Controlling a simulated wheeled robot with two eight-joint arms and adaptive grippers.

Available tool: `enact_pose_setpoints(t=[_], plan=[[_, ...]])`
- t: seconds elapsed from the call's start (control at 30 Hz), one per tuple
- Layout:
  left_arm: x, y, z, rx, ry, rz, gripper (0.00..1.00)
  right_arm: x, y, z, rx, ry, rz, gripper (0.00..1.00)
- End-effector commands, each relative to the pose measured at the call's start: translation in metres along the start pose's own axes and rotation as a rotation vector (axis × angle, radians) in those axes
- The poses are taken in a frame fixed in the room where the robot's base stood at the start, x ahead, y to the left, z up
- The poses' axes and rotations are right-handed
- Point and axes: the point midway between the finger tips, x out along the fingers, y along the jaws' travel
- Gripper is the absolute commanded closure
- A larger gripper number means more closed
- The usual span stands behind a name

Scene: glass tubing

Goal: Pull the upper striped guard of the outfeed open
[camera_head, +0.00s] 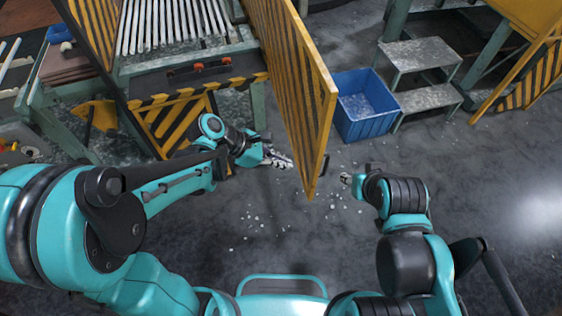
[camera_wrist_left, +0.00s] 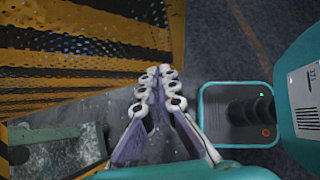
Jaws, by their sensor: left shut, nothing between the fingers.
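The upper striped guard (camera_head: 300,90), a yellow-framed panel with black and yellow stripes, stands swung out from the outfeed, its free end pointing toward me. A dark handle (camera_head: 325,166) shows at its right side near the free end. My left gripper (camera_head: 284,161) is shut and empty, just left of the guard; I cannot tell whether it touches. In the left wrist view the closed fingers (camera_wrist_left: 158,82) show beside the striped guard (camera_wrist_left: 80,60). My right gripper (camera_head: 346,179) is right of the guard's free end, apart from it; its fingers are too small to read.
The outfeed's roller bed (camera_head: 175,25) lies at the upper left, with a lower striped guard (camera_head: 172,122) below. A blue bin (camera_head: 365,120) and metal steps (camera_head: 420,56) stand right of the panel. Glass bits (camera_head: 330,210) are scattered on the otherwise open floor.

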Motion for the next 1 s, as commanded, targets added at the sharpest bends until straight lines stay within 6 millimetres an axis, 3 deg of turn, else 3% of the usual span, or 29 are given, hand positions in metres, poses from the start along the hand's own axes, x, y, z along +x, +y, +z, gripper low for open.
enact_pose_setpoints(t=[0.13, 0.27, 0.8, 1.0], plan=[[0.005, 0.0, 0.004, -0.004, 0.002, 0.004, 1.0, 0.0, 0.0, 0.0, 0.0, 0.0, 0.0, 0.6], [0.024, 0.0, 0.021, -0.029, 0.01, 0.029, 1.0, 0.002, 0.0, 0.001, 0.0, 0.0, 0.0, 0.6], [0.137, 0.02, 0.135, -0.091, 0.001, 0.092, 1.0, 0.013, 0.0, 0.01, 0.0, 0.0, 0.0, 0.6], [0.166, 0.03, 0.166, -0.093, 0.001, 0.093, 1.0, 0.016, 0.0, 0.012, 0.0, 0.0, 0.0, 0.6]])
